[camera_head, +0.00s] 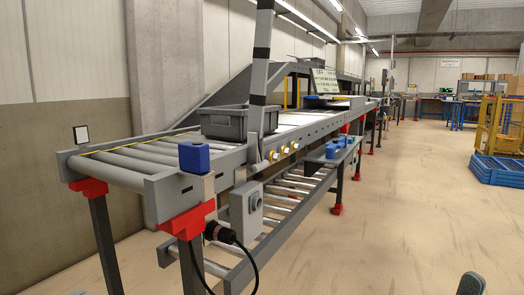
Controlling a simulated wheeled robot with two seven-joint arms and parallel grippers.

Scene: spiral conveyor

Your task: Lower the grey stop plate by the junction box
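The grey junction box (246,211), with a round knob on its face, hangs on the side of the roller conveyor's near end. A tall grey bar with black bands (262,70) rises above the box and runs out of the top of the view. I cannot tell for sure which of these two is the stop plate. Neither gripper's fingers show in the head view.
A grey crate (238,122) sits on the upper conveyor, behind the banded bar. A lower roller track (292,190) runs underneath. The floor to the right is clear up to blue and yellow racks (497,170).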

